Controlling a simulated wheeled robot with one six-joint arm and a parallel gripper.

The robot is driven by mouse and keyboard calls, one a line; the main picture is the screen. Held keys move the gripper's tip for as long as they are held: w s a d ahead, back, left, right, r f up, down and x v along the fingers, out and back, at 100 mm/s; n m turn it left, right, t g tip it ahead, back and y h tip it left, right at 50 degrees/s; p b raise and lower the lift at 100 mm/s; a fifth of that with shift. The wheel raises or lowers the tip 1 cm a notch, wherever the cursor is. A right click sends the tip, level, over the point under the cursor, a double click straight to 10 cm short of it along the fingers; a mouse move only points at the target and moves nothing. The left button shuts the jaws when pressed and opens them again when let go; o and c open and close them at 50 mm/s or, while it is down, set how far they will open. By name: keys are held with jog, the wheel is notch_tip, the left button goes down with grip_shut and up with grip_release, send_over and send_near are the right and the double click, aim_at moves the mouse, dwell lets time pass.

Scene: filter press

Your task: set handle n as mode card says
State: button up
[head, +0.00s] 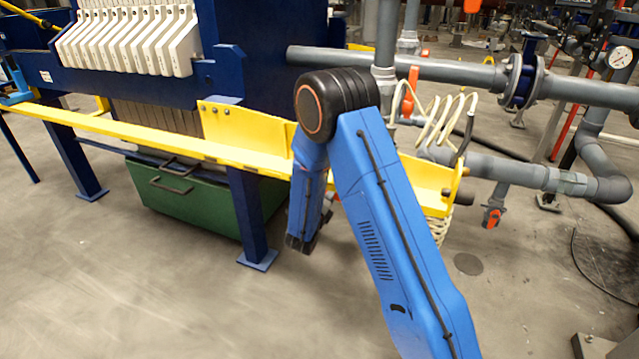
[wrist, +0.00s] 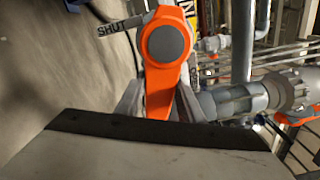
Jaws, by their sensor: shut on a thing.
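In the wrist view an orange valve handle (wrist: 160,92) with a round grey hub cap (wrist: 168,43) fills the centre. My gripper (wrist: 158,92) has its grey fingers on both sides of the lever and is shut on it. A SHUT label (wrist: 111,30) stands at the left of the hub. No mode card can be made out.
Grey pipework (wrist: 235,98) runs close at the right of the handle. In the head view a yellow rail (head: 150,137) crosses in front of the blue press frame. A green bin (head: 190,200) stands beneath it. Another orange valve handle (head: 492,216) hangs at right. The floor in front is clear.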

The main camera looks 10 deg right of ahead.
jog(key=f+m, duration=0.1)
jog(key=m, duration=0.2)
jog(key=shift+w+a+f, duration=0.2)
jog(key=shift+a+f, duration=0.2)
jog(key=shift+w+a+f+m, duration=0.35)
jog(key=shift+w+a+m, duration=0.3)
jog(key=shift+m, duration=1.3)
jog(key=shift+w+a+f+m, duration=0.35)
jog(key=shift+a+m, duration=0.45)
jog(key=shift+m, duration=1.2)
jog(key=shift+w+a+f+m, duration=0.3)
jog(key=shift+w+a+m, duration=0.35)
jog(key=shift+m, duration=1.3)
jog(key=o, duration=1.2)
jog(key=shift+a, duration=0.15)
jog(key=shift+s, duration=0.1)
